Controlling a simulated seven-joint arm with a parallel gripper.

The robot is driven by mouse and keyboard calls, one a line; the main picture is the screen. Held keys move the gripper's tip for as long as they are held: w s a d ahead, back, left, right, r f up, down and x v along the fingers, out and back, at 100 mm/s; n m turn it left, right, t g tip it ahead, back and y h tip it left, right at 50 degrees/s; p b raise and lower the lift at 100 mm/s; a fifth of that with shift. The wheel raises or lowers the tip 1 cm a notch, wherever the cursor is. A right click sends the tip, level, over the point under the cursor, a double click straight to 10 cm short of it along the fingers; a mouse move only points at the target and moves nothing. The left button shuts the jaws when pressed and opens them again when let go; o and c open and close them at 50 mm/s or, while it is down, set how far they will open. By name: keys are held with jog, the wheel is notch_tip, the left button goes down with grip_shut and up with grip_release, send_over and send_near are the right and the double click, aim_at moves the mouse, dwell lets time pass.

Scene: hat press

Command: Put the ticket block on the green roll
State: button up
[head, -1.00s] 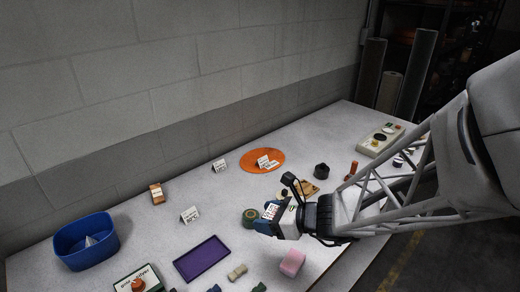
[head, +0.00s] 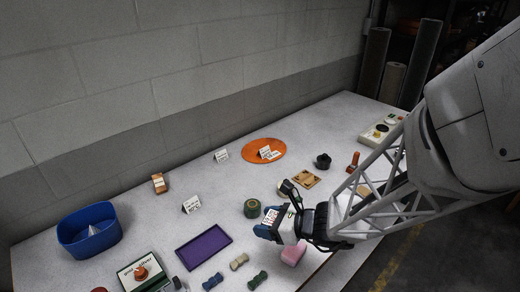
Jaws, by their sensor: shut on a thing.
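The green roll (head: 251,209) stands on the grey table, left of and a little behind my gripper in the picture. It looks like a short round roll with a lighter top, and its top is bare. My gripper (head: 268,222) has blue fingertips and is shut on a small white block with reddish print, which looks like the ticket block (head: 270,216). The block is partly hidden by the fingers. The gripper and block appear apart from the roll; their height above the table is hard to tell.
A pink block (head: 293,254) lies just below my gripper in the picture. A purple tray (head: 203,247), several small dumbbell-shaped pieces, and a blue bowl (head: 89,230) are left. An orange disc (head: 263,148) and a wooden board (head: 306,180) lie behind.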

jog(key=shift+w, duration=0.1)
send_over(250, 203)
jog(key=shift+a+f, duration=0.1)
jog(key=shift+f, duration=0.65)
jog(key=shift+f, duration=0.1)
jog(key=shift+f, duration=1.65)
jog(key=shift+f, duration=0.2)
jog(key=o, duration=0.9)
jog(key=shift+o, duration=0.2)
jog(key=shift+r, duration=0.2)
